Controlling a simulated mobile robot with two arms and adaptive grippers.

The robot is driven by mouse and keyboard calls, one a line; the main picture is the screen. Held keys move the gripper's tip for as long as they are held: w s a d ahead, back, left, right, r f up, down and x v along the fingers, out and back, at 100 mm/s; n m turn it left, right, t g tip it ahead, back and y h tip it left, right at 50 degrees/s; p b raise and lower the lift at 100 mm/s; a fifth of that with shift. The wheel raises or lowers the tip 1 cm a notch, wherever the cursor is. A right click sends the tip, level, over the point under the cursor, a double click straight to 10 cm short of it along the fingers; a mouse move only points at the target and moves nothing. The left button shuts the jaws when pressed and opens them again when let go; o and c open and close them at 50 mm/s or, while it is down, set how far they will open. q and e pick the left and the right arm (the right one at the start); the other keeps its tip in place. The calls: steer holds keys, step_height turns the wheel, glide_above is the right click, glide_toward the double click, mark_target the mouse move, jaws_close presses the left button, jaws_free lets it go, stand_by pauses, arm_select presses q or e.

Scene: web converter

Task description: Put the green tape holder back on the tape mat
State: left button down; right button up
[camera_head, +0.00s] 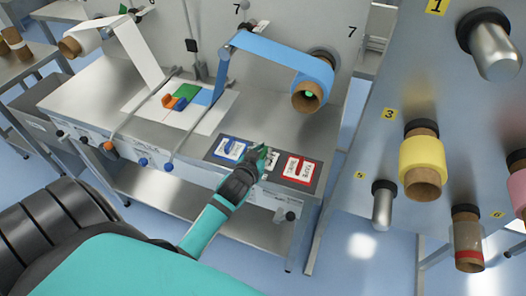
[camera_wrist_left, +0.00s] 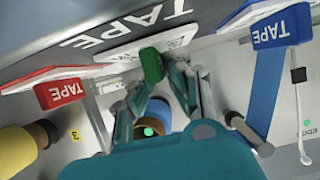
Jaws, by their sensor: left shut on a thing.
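My left gripper (camera_head: 262,154) is over the middle of the dark tape mat (camera_head: 315,176) on the metal table. It is shut on the green tape holder (camera_wrist_left: 151,65), which shows between its fingertips in the left wrist view. The holder is at or just above the white middle label (camera_wrist_left: 152,46); I cannot tell whether it touches. The blue tape holder (camera_head: 231,148) sits on the mat's left part and the red tape holder (camera_head: 298,169) on its right part. In the head view the gripper mostly hides the green holder. My right gripper is not in view.
A blue web (camera_head: 268,50) runs to a roll (camera_head: 308,94) behind the mat. A panel with a yellow roll (camera_head: 422,162) and several pegs stands at right.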

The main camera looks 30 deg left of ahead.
arm_select(q)
steer(key=c, duration=1.3)
jaws_free()
steer(key=b+v, duration=0.2)
steer(key=v, duration=0.9)
steer(key=s+d+f+m+g+h, duration=0.15)
steer(key=s+f, duration=0.25)
steer(key=f, duration=0.7)
steer(key=s+d+f+m+g+h, duration=0.1)
steer(key=s+d+f+g, duration=0.2)
steer(key=f, duration=0.9)
steer(key=s+d+f+m+g+h, duration=0.15)
steer(key=s+f, duration=0.25)
steer(key=f, duration=0.7)
steer(key=s+f+g, duration=0.2)
steer(key=s+f, duration=0.3)
steer(key=s, duration=0.2)
steer(key=s+f+g, duration=0.2)
steer(key=s+f, duration=0.3)
steer(key=s, duration=0.3)
steer(key=s+f+m+g, duration=0.1)
steer(key=s+f+g, duration=0.1)
steer(key=s+f, duration=0.4)
steer(key=shift+s+d+y, duration=0.25)
steer(key=shift+s+y, duration=0.15)
steer(key=shift+s, duration=0.75)
